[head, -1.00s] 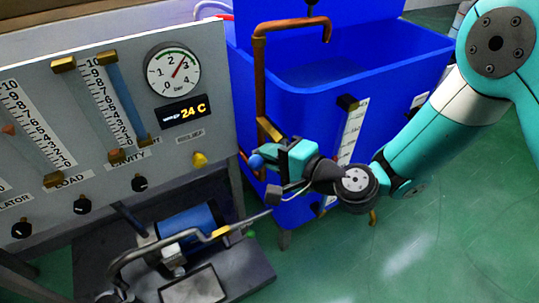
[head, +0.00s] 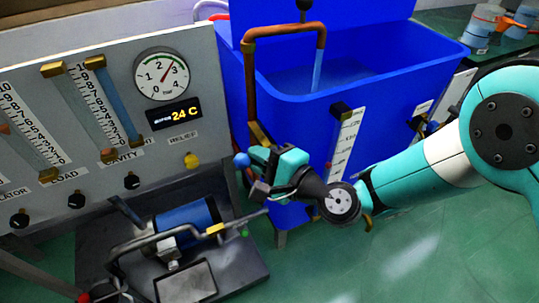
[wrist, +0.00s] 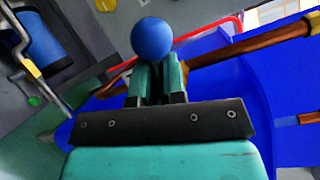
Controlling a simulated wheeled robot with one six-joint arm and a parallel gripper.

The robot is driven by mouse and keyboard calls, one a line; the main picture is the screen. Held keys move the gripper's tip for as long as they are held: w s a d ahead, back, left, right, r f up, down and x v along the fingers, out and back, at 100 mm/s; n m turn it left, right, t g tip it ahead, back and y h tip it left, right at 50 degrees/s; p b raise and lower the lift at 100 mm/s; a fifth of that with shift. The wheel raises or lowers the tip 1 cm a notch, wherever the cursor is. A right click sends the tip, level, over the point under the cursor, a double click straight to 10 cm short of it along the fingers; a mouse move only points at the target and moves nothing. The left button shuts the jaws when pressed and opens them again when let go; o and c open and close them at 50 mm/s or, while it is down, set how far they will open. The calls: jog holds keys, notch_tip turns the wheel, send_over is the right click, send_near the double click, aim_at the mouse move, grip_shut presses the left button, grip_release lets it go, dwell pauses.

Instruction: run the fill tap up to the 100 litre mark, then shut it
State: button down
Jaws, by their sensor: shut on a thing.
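The blue tank (head: 290,112) stands right of the panel. A copper fill pipe (head: 250,85) rises beside it and bends over its rim. A pale blue stream of water (head: 317,70) falls from the spout into the tank. The tap's blue ball knob (head: 241,159) is at my gripper (head: 254,162), low on the pipe. In the wrist view my gripper (wrist: 158,72) is shut at the blue knob (wrist: 152,39), its fingers just below the ball. A white level scale (head: 343,142) runs down the tank's front with a red mark low on it; its numbers are too small to read.
A grey panel (head: 90,150) with flow tubes, a dial (head: 162,74) and a 24 C display is at the left. A blue pump (head: 187,222) with bent pipes sits below it. Green floor (head: 400,260) lies clear at the lower right.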

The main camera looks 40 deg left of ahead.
jog(key=shift+s+a+r, duration=0.1)
jog(key=shift+s+r, duration=0.05)
jog(key=shift+s, duration=0.35)
jog(key=c, duration=1.2)
grip_release()
jog(key=shift+s, duration=0.1)
jog(key=shift+w, duration=0.2)
jog(key=shift+w+d, duration=0.1)
jog(key=shift+d, duration=0.25)
jog(key=d+r+b, duration=0.1)
jog(key=d+b, duration=1.3)
jog(key=d, duration=0.2)
jog(key=shift+s+d, duration=0.35)
jog(key=shift+s, duration=0.05)
